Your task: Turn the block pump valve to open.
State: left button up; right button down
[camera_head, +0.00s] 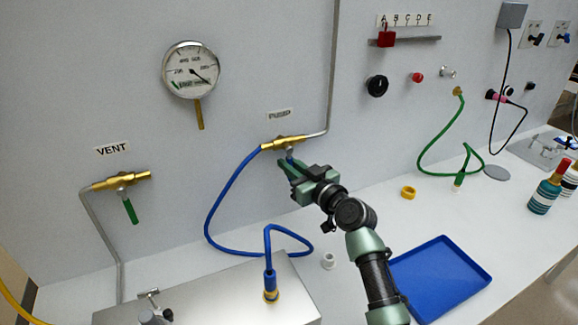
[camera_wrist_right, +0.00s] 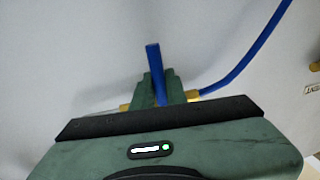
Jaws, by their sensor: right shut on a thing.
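The pump valve (camera_head: 284,143) is a brass body on the wall under the PUMP label (camera_head: 279,114). A blue hose joins its left end and a grey pipe its right end. Its blue lever (camera_head: 289,154) is mostly hidden by my gripper in the head view; what shows points down, across the brass body. In the right wrist view the blue lever (camera_wrist_right: 153,58) stands up between the green fingers, its flat end sticking out past them. My right gripper (camera_head: 286,164) is shut on this lever, close to the wall. My left gripper is not in view.
The vent valve (camera_head: 121,181) with a green lever hanging down is at left. A gauge (camera_head: 191,70) is above. The blue hose (camera_head: 211,215) loops down to a metal box (camera_head: 215,292). A blue tray (camera_head: 440,276) lies on the bench beside my right arm.

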jog(key=shift+w+d+f+n+h+b, duration=0.15)
jog(key=shift+d+n+b, duration=0.1)
jog(key=shift+n+b, duration=0.3)
jog(key=shift+w+d+r+n+h+b, duration=0.15)
jog(key=shift+d+n+b, duration=0.15)
jog(key=shift+n, duration=0.35)
jog(key=shift+d+r+n+g+b, duration=0.15)
jog(key=shift+d+n+g+b, duration=0.2)
jog(key=shift+n, duration=0.65)
jog(key=shift+w+d+r+n, duration=0.1)
jog(key=shift+d+r+n, duration=0.1)
jog(key=shift+n, duration=0.5)
jog(key=shift+h, duration=0.3)
jog(key=c, duration=1.4)
grip_release()
jog(key=shift+c, duration=0.2)
